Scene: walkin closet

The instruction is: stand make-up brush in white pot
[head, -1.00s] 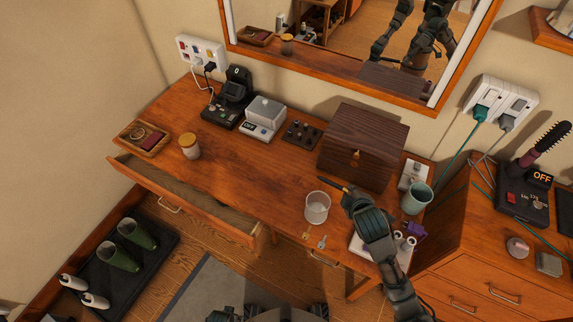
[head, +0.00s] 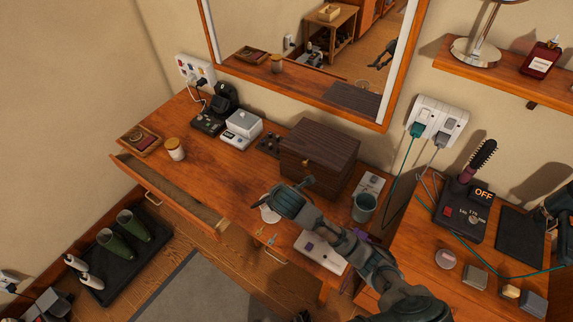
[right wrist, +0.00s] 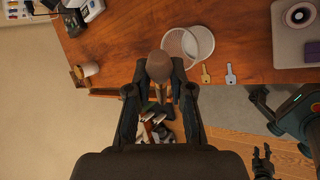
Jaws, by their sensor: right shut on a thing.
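The make-up brush shows in the right wrist view as a rounded brown end (right wrist: 159,66) between my fingers. My right gripper (right wrist: 160,92) is shut on it. The white pot (right wrist: 186,47) is a translucent cup on the desk, just beyond and to the right of the brush end in that view. In the head view the pot (head: 269,214) is partly hidden by my right gripper (head: 272,201), which is over it. How far the brush is above or inside the pot cannot be told. My left gripper (right wrist: 262,158) shows small at the lower right of the wrist view, fingers apart and empty.
Two keys (right wrist: 217,74) lie close to the pot near the desk's front edge. A dark wooden box (head: 320,155) stands behind my right gripper, and a green cup (head: 363,208) to its right. An open drawer (head: 170,195) juts out at the left. The desk's left middle is clear.

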